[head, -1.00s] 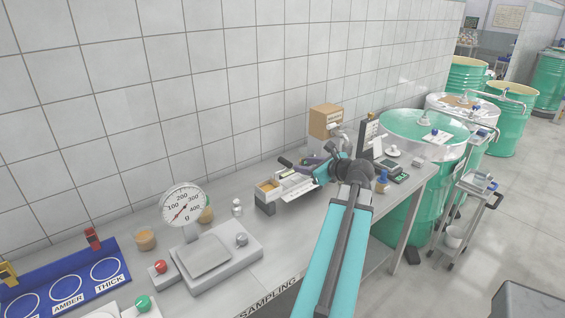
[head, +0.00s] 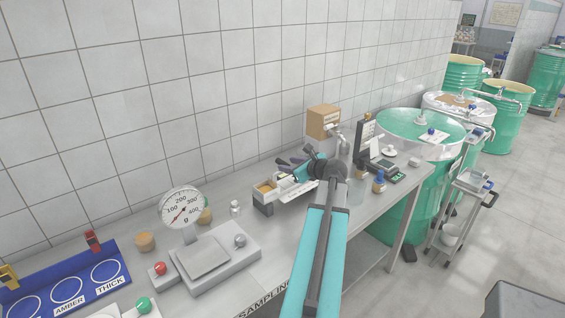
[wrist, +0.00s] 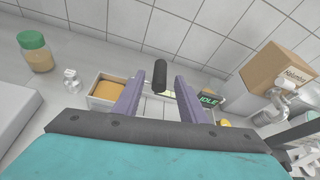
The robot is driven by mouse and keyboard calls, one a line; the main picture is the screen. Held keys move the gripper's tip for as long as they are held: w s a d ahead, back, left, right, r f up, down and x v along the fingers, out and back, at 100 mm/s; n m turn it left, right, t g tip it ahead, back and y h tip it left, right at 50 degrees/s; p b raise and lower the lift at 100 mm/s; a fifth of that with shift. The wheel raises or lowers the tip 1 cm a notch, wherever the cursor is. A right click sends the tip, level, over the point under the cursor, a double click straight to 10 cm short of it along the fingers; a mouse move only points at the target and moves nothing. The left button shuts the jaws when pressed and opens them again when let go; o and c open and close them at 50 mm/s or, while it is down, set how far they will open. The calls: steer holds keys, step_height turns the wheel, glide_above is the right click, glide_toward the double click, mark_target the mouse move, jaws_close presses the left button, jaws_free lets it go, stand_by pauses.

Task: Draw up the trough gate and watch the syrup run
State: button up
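The trough (head: 263,196) stands on the bench, a pale box with amber syrup in its open end; it also shows in the wrist view (wrist: 94,100). A black upright handle (wrist: 160,72), which looks like the gate's grip, rises beside the syrup box. My gripper (wrist: 160,80) is open, with its two purple fingers either side of the handle and a visible gap on each side. In the head view my gripper (head: 291,163) is over the trough and hides much of it. The gate plate is not clearly visible. I see no syrup running.
A screen reading IDLE (wrist: 208,99) and a cardboard box (head: 323,121) stand beyond the trough. A dial scale (head: 206,258), a small bottle (head: 235,208) and a lidded jar (wrist: 36,52) are to the left. The tiled wall is close behind.

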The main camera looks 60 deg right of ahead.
steer(key=shift+p+x, duration=0.55)
steer(key=shift+x, duration=2.05)
jaws_close()
